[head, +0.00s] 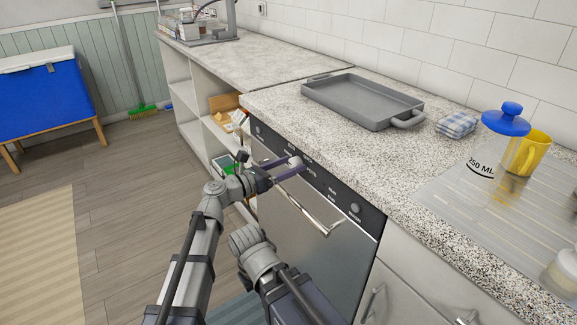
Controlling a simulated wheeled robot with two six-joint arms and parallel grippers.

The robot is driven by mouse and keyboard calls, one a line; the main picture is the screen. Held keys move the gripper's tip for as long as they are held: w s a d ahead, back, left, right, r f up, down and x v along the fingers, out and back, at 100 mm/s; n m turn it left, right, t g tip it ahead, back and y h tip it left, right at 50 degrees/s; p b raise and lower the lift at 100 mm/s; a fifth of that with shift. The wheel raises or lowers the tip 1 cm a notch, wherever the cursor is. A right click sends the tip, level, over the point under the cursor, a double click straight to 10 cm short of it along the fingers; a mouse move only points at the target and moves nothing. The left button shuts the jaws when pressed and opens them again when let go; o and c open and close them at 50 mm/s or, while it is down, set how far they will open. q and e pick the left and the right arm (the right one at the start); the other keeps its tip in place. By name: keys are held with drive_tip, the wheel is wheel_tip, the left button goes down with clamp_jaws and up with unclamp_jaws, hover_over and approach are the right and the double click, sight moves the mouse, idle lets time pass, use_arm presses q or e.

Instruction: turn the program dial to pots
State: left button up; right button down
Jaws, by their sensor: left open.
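The dishwasher (310,240) is built in under the speckled counter, with a dark control panel (335,192) along its top edge. A light grey program dial (295,161) shows on the panel between the fingers of my left gripper (287,168). The left gripper is open around the dial; I cannot tell whether the fingers touch it. The panel's lettering is too small to read, and the dial's pointing direction is unclear. My right arm shows at the bottom middle, but its gripper fingers are not visible.
The dishwasher's bar handle (308,212) sticks out just below the panel. A grey tray (362,100), a folded checked cloth (457,124), a blue-lidded jar (500,145) and a yellow mug (528,152) stand on the counter. Open floor lies to the left.

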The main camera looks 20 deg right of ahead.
use_arm(q)
clamp_jaws()
idle(0.5)
